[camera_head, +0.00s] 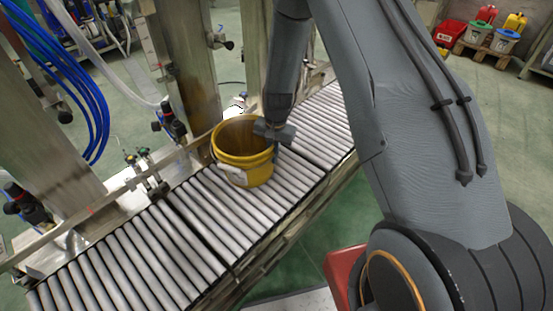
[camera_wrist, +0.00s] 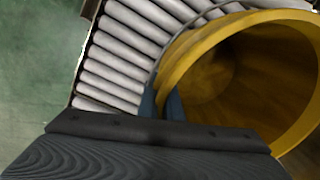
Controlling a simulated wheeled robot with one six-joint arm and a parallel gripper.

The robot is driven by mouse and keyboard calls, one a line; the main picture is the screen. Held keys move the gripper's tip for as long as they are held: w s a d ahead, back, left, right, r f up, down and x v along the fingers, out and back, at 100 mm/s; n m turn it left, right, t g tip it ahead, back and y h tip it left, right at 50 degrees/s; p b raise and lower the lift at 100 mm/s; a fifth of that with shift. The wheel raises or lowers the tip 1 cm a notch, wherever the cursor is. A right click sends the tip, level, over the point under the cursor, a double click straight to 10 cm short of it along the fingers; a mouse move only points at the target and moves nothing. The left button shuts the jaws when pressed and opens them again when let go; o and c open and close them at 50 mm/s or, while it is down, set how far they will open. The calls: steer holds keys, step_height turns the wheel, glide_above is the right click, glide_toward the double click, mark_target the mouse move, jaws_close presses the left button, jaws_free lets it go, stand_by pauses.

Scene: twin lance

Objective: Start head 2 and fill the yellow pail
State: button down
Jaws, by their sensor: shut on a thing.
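The yellow pail (camera_head: 243,166) stands upright on the roller conveyor in the head view, with a pale label on its front. In the wrist view the pail (camera_wrist: 185,42) fills the right side, and its inside looks empty. My gripper (camera_head: 275,146) is at the pail's right rim. In the wrist view my gripper (camera_wrist: 161,103) is shut on the pail's rim, with the dark fingers at the wall. No filling head can be told for certain as head 2. My arm hides part of the frame behind the pail.
The roller conveyor (camera_head: 180,247) runs diagonally from lower left to upper right. Steel posts (camera_head: 187,62), blue hoses (camera_head: 68,72) and small valves (camera_head: 172,122) line its far side. Red, green and yellow containers (camera_head: 474,33) stand at the back right. A red object (camera_head: 343,273) is beside my base.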

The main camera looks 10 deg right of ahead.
steer(key=shift+w, duration=0.1)
stand_by(0.3)
steer(key=c, duration=1.9)
jaws_free()
steer(key=shift+a, duration=0.1)
steer(key=shift+o, duration=0.2)
